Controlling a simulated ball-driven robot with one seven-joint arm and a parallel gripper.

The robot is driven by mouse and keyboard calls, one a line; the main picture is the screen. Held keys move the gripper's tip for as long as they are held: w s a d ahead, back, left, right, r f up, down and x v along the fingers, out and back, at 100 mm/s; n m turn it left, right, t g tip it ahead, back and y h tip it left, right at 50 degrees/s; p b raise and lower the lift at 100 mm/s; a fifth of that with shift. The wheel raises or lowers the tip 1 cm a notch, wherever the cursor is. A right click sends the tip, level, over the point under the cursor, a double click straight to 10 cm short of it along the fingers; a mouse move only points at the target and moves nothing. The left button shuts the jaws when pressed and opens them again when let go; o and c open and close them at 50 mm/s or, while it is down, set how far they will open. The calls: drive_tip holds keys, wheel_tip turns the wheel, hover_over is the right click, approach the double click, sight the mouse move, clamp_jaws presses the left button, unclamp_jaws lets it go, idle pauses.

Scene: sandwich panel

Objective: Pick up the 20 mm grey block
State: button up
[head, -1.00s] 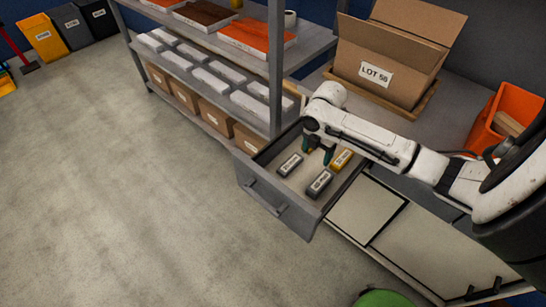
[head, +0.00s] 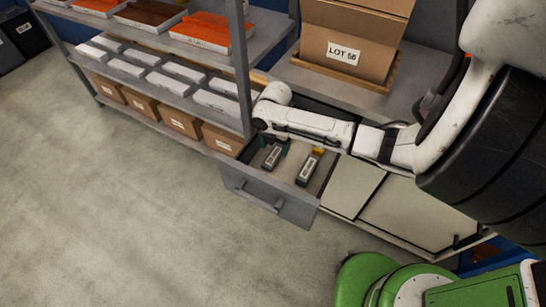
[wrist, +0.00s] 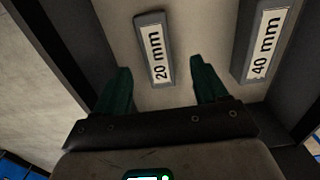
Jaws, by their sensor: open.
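The 20 mm grey block (wrist: 154,50) lies in the open drawer (head: 246,187), its white label facing up; in the head view it is the left, smaller grey block (head: 272,157). My gripper (wrist: 160,72) is open and empty. In the wrist view its green fingers point toward the block, one to each side, with the block's near end between the fingertips. I cannot tell how far above the block they are. In the head view the gripper (head: 274,145) is over the drawer, partly hidden behind the arm.
The larger 40 mm grey block (wrist: 265,45) lies to the right, also visible in the head view (head: 309,168). A yellow block (head: 318,150) is partly hidden behind it. Drawer walls surround the blocks. A shelf rack (head: 244,70) and cardboard box (head: 345,45) stand behind.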

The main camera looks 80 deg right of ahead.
sight(275, 154)
drive_tip(key=shift+w+d+f, duration=0.1)
drive_tip(key=shift+d+f, duration=0.15)
drive_tip(key=shift+f, duration=0.9)
drive_tip(key=shift+d+f, duration=0.2)
drive_tip(key=shift+f, duration=0.95)
drive_tip(key=shift+c, duration=0.2)
drive_tip(key=c, duration=1.1)
drive_tip(key=shift+r, duration=0.1)
drive_tip(key=shift+c, duration=0.2)
